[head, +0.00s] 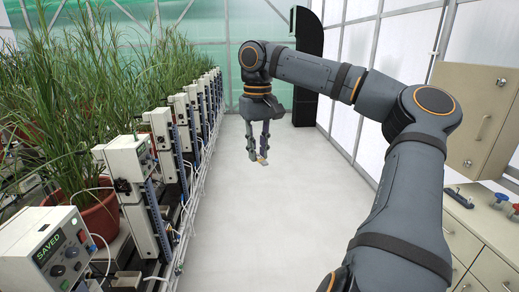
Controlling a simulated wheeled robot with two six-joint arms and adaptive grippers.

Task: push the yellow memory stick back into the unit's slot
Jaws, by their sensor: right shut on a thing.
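My right gripper (261,156) hangs fingers-down over the open aisle, in the middle of the view. It is shut on the small yellow memory stick (262,161), which shows pale and tiny between the fingertips. A white unit (40,250) with a green screen reading "SAVED" stands at the lower left, with knobs and a red button on its front. The gripper is well apart from this unit, farther back and to its right. I cannot make out the slot. My left gripper is not in view.
Potted grass plants and more white units (130,158) line the left side, with loose white cables (195,190) along the aisle edge. A drawer cabinet (490,240) with small tools on top stands at the right. The pale aisle floor (260,230) is clear.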

